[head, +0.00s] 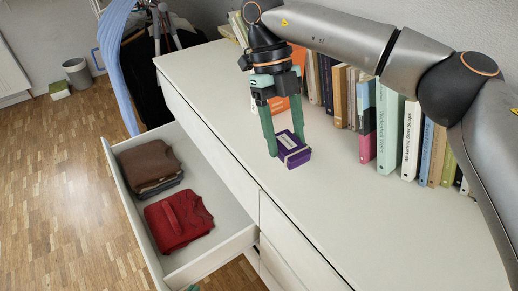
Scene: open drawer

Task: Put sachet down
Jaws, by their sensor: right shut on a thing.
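The sachet (295,158) is a small purple block-like packet with a pale label and a yellowish band. It is at the fingertips of my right gripper (284,138), whose teal fingers point down and are shut on it. The sachet is over the white dresser top (350,205), at or just above the surface; I cannot tell if it touches. A small teal bit at the bottom edge looks like the tip of my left gripper (192,288); the rest is out of frame.
An open drawer (246,237) holds red folded clothing (178,220) and brown folded clothing (148,166). A row of books (411,140) stands along the wall behind my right arm. The dresser top in front of the books is clear. A grey bin (77,73) stands on the floor.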

